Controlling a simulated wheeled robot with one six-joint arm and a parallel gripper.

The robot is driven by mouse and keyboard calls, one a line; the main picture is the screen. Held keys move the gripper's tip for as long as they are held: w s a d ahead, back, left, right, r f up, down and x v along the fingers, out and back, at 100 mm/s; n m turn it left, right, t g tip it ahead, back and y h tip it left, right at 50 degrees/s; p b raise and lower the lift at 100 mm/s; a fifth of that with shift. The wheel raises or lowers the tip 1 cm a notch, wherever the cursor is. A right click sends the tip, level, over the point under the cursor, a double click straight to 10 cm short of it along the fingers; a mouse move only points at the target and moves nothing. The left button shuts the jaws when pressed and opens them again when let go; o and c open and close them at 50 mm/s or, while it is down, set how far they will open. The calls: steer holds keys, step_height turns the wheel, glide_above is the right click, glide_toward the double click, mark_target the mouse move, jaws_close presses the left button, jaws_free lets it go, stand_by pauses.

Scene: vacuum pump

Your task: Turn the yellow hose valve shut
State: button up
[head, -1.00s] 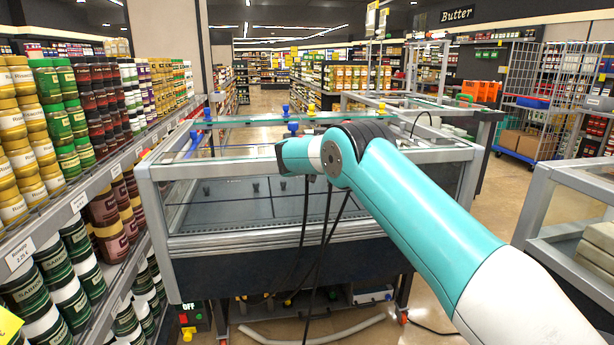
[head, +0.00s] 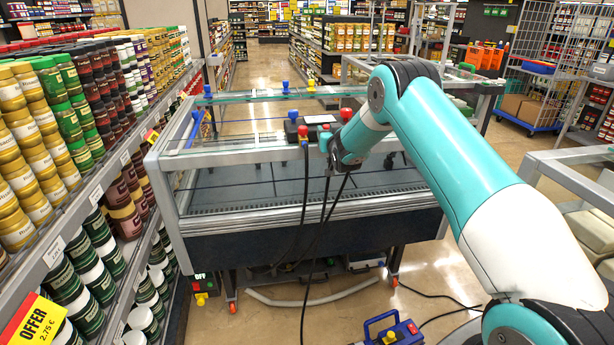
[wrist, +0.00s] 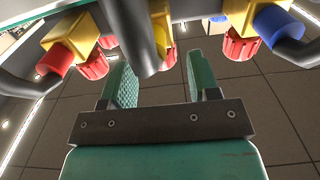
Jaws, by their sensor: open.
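In the wrist view, several hose valves with yellow bodies and red ribbed knobs hang along the top edge. The left one (wrist: 70,38) has a red collar and the right one (wrist: 239,20) a blue collar. The middle yellow valve (wrist: 160,22) has its red knob (wrist: 169,56) partly hidden by a dark hose (wrist: 132,32). My gripper (wrist: 160,74) is open, with its two teal jaws pointing up towards the middle valve. The middle knob appears between and just beyond the jaw tips; contact cannot be told.
A glass-topped freezer (head: 310,219) stands ahead, with blue and red fittings on its glass. Black hoses (head: 306,185) hang down its front. A blue pump (head: 393,330) stands on the floor at the front. Jar shelves (head: 100,190) line the left. Floor at right is partly open.

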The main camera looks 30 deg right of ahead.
steer(key=b+v, duration=0.8)
steer(key=v, duration=0.8)
steer(key=s+a+r+n+g+y+p, duration=0.1)
steer(key=s+a+g+y, duration=0.2)
steer(key=s+a, duration=0.3)
steer(key=s+a+r+g+y+p, duration=0.1)
steer(key=s+a+g+y, duration=0.2)
steer(key=a, duration=0.8)
steer(key=s+g, duration=0.2)
steer(key=s, duration=0.1)
steer(key=shift+a+n, duration=0.2)
steer(key=shift+n, duration=0.2)
steer(key=t+h+p, duration=0.1)
steer(key=t+h, duration=0.3)
steer(key=t, duration=0.4)
glide_toward(327, 125)
steer(key=shift+m, duration=0.4)
steer(key=w+p, duration=0.2)
steer(key=w, duration=0.1)
steer(key=w+d+p, duration=0.1)
steer(key=w+p, duration=0.1)
steer(key=w, duration=0.1)
steer(key=w+p, duration=0.2)
steer(key=w, duration=0.1)
steer(key=shift+w+d+f, duration=0.15)
steer(key=shift+w+d, duration=0.15)
steer(key=shift+w, duration=0.05)
